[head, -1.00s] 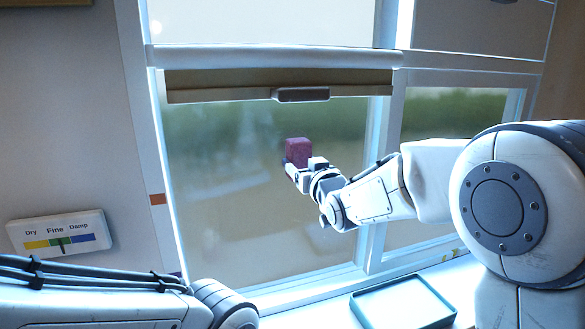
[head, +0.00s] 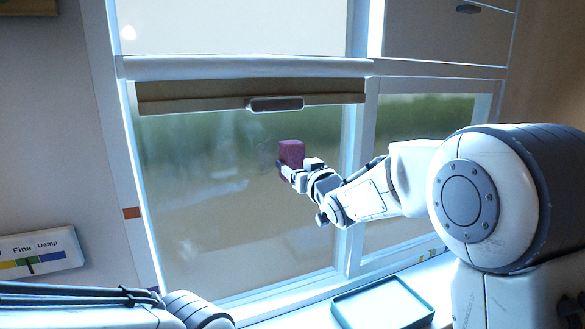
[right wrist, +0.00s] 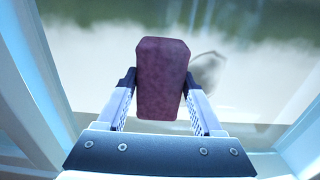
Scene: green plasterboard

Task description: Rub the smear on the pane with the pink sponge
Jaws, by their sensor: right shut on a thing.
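The pink sponge (head: 291,153), a dark pinkish block, is held upright in front of the window pane (head: 200,240). My right gripper (head: 287,172) is shut on it; the right wrist view shows the sponge (right wrist: 162,80) between both fingers (right wrist: 160,98). A faint greyish smear (head: 265,154) shows on the pane just left of the sponge. In the right wrist view, a grey rounded mark (right wrist: 207,70) beside the sponge looks like this smear. I cannot tell whether the sponge touches the glass. My left arm shows at the lower left, its gripper out of view.
A shallow teal-rimmed tray (head: 338,316) lies on the sill below. A white window post (head: 357,185) stands right of the sponge. A blind with a dark handle (head: 275,104) crosses above. A Fine/Damp scale sign (head: 40,250) is on the left wall.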

